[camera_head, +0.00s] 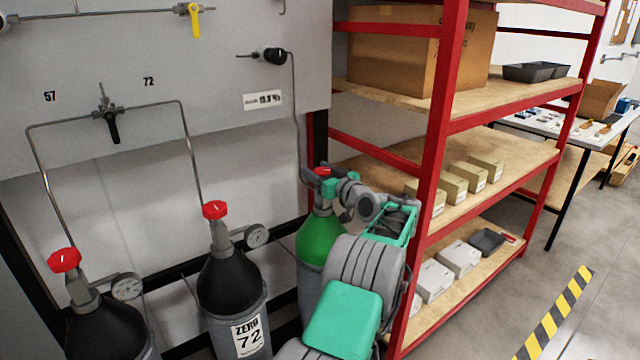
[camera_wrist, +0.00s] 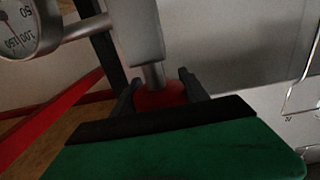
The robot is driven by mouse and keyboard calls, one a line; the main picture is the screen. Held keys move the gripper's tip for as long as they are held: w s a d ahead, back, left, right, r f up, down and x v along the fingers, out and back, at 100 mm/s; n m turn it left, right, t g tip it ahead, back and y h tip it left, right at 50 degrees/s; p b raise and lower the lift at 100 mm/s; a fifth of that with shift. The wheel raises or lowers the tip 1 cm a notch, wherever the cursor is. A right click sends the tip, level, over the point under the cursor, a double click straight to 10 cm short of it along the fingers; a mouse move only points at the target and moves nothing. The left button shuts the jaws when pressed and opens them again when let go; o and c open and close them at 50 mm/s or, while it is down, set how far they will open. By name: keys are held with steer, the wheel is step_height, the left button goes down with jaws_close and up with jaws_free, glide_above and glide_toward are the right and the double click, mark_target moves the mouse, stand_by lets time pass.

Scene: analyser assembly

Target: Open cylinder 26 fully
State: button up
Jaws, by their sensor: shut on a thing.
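The green-shouldered cylinder (camera_head: 319,238) stands at the right of the row of cylinders, partly hidden by my arm. No number shows on it. Its red valve knob (camera_head: 322,171) is at the top, and the knob also shows in the wrist view (camera_wrist: 158,97). My gripper (camera_head: 325,182) is at this knob. In the wrist view my gripper (camera_wrist: 160,96) has a dark finger on each side of the red knob and is shut on it. The grey valve body (camera_wrist: 138,35) and a pressure gauge (camera_wrist: 28,28) show beyond the knob.
Two black cylinders with red knobs stand to the left; one (camera_head: 231,285) is labelled 72. A red shelf rack (camera_head: 432,170) with boxes stands close to the right of my arm. A grey wall panel (camera_head: 150,70) carries pipes and valves. Open floor (camera_head: 500,290) lies at right.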

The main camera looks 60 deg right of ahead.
steer(key=shift+a+f+n+t+y+p, duration=0.1)
steer(key=shift+n+t+y+p, duration=0.4)
steer(key=shift+y, duration=0.3)
steer(key=shift+a+f+n+t+y+p, duration=0.1)
steer(key=shift+n+t+y+p, duration=0.15)
steer(key=shift+n+y, duration=0.45)
steer(key=shift+w+a+r+n+y+p, duration=0.1)
steer(key=shift+n+y+p, duration=0.2)
steer(key=shift+y, duration=0.4)
steer(key=o, duration=1.4)
steer(key=shift+c, duration=0.2)
